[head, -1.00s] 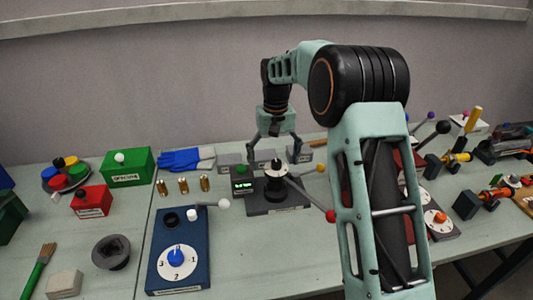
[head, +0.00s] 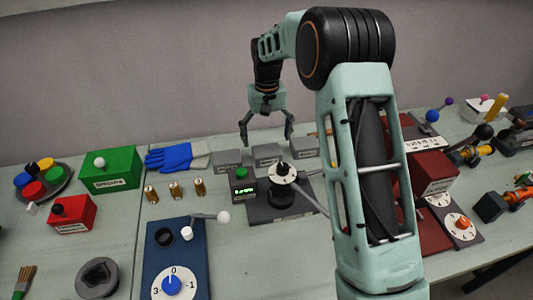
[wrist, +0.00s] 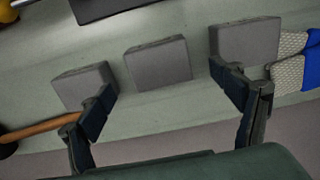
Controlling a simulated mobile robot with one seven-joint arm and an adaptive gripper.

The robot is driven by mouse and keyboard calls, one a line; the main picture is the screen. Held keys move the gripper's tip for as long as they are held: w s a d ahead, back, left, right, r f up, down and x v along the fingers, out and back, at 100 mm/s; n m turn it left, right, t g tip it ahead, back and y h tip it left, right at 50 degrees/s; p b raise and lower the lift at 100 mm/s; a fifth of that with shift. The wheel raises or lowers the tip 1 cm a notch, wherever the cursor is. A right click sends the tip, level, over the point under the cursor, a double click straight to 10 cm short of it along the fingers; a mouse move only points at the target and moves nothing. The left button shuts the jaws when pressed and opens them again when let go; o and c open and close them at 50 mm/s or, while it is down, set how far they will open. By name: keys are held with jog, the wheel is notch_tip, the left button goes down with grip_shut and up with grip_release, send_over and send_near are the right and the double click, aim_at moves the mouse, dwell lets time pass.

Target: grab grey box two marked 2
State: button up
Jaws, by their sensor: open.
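Three small grey boxes stand in a row at the back of the table: a left one (head: 228,158), a middle one (head: 267,154) and a right one (head: 305,147). Their labels are too small to read, so I cannot tell which is marked 2. My gripper (head: 266,141) is open and empty, pointing down above the middle box. In the wrist view the order is reversed. There the middle box (wrist: 158,62) lies between the open fingers of my gripper (wrist: 164,82), apart from them. One finger overlaps the box (wrist: 83,87) at left, the other the box (wrist: 248,42) at right.
A blue glove (head: 172,158) lies left of the boxes. A dark device with a lever (head: 290,205) and a green display (head: 243,190) stand close in front. A brown handle (wrist: 40,130) lies beside the end box. The wall rises behind.

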aim_at(267, 150)
notch_tip(267, 150, down, 7)
jog(key=shift+r+p, duration=0.15)
jog(key=shift+p, duration=0.25)
jog(key=shift+c, duration=0.3)
jog(key=c, duration=1.3)
